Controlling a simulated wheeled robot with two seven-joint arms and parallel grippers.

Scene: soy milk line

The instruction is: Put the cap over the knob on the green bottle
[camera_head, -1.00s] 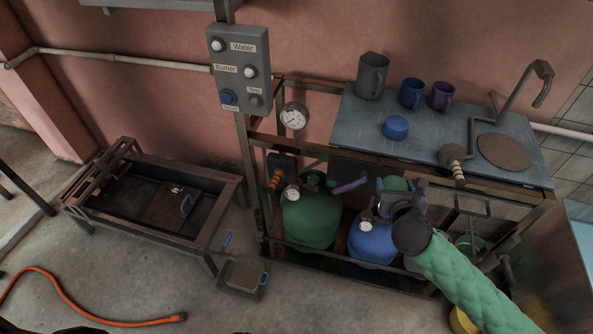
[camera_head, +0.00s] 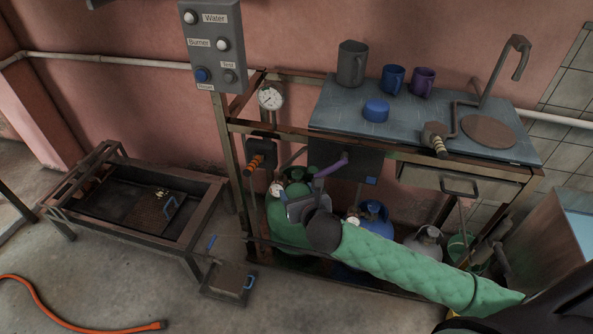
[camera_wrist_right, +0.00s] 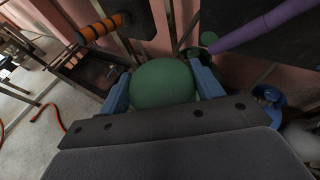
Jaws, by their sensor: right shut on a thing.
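A dark green part, which seems to be of the bottle top, shows just behind the cap. The knob cannot be made out clearly. I cannot tell whether cap and knob touch. My left gripper is not in view.
A purple lever (camera_head: 330,166) and an orange-striped handle (camera_head: 253,163) are close to the bottle top. A blue bottle (camera_head: 374,213) and a grey bottle (camera_head: 425,241) stand to the right. The bench top (camera_head: 340,112) overhangs them. A pan (camera_head: 228,281) lies on the floor.

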